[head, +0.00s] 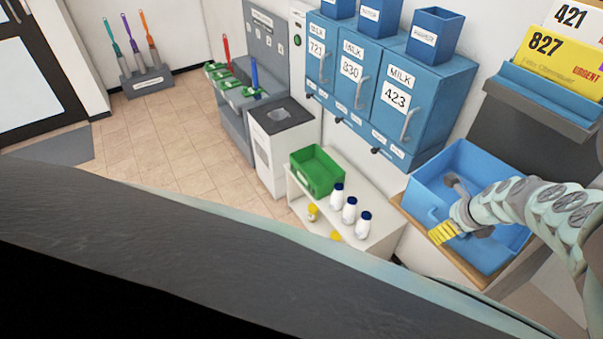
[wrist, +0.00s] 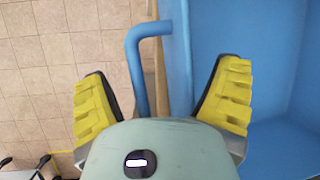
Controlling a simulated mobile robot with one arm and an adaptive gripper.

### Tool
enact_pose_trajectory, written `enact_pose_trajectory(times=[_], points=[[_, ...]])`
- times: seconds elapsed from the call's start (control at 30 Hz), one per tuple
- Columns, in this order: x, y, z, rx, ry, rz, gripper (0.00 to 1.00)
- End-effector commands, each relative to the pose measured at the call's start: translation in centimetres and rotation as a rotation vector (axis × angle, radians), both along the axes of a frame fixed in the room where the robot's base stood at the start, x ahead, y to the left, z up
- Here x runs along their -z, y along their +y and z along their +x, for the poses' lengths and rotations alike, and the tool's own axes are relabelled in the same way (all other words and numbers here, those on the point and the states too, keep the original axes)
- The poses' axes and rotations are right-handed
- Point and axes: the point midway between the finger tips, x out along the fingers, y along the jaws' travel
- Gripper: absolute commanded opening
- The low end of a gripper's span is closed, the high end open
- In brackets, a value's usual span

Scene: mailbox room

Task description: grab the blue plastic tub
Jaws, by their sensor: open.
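The blue plastic tub (head: 500,252) sits on a wooden-edged surface at the right of the head view. My gripper (head: 444,232) is open at the tub's left side, its yellow fingers pointing down, and my arm covers part of the tub. In the wrist view the tub (wrist: 245,45) fills the right side. A blue bar handle (wrist: 136,65) sticks out from its wall. My open gripper (wrist: 162,100) has one finger outside the tub and the other over its inside, with the handle and wall between them. I cannot tell whether either finger touches.
A white shelf (head: 375,228) with a green bin (head: 318,170) and several white bottles stands left of the tub. Blue milk lockers (head: 405,95) hang on the wall behind. A grey holder with number cards (head: 550,95) is above the tub. Tiled floor (head: 180,150) is open at left.

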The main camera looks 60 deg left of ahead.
Motion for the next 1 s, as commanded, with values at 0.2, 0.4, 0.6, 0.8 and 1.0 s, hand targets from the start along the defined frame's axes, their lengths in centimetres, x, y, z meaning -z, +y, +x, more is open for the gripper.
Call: enact_pose_trajectory(times=[0.2,0.4,0.6,0.8,1.0], points=[[-0.01,0.09,-0.04,-0.002,0.000,0.001,0.68],[0.00,0.05,-0.04,-0.001,0.001,0.001,0.47],[-0.02,0.01,0.02,0.001,0.000,0.000,0.26],[-0.05,-0.03,0.09,0.001,-0.002,0.000,0.06],[-0.11,-0.02,0.14,0.001,-0.004,0.000,0.06]])
